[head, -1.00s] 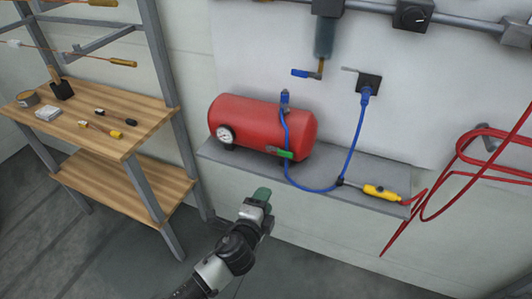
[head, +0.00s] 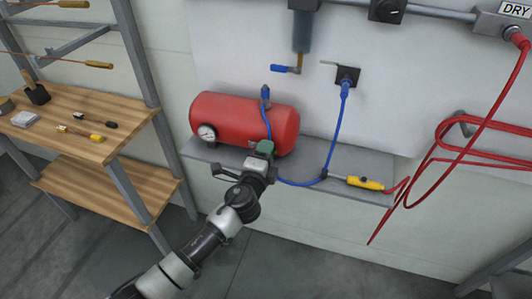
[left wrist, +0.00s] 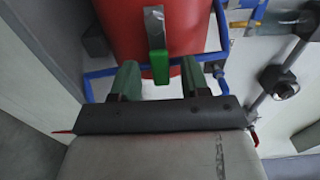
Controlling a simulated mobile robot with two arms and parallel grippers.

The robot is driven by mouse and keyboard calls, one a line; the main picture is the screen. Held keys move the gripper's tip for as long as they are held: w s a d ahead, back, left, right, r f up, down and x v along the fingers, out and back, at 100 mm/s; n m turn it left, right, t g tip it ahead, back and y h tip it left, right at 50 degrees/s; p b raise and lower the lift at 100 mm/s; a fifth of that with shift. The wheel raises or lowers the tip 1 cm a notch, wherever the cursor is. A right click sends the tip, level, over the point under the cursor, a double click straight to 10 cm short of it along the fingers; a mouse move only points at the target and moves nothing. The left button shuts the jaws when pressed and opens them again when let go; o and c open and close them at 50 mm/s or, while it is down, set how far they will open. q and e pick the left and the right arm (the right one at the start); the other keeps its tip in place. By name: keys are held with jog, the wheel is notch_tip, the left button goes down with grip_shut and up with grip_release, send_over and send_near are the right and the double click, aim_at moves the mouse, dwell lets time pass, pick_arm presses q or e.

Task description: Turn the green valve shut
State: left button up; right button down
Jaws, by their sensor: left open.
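The green valve handle (left wrist: 160,67) shows in the left wrist view, hanging from a grey metal fitting in front of the red tank (left wrist: 120,30). In the head view the tank (head: 245,120) lies on a grey shelf, and my gripper hides the valve. My left gripper (head: 262,150) is at the tank's lower right front. It is open, and its two green fingers stand on either side of the handle's lower end in the left wrist view, with a gap on both sides. I cannot tell how deep the handle sits between them. My right gripper is not in view.
A blue hose (head: 335,135) loops from the tank to a wall outlet, passing close behind my gripper. A yellow tool (head: 365,183) lies on the shelf (head: 345,160) at the right. Red hose (head: 450,150) hangs on the wall. A wooden workbench (head: 75,145) stands left.

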pick_arm(q)
jog(key=shift+w, duration=0.15)
jog(key=shift+c, duration=0.2)
grip_shut()
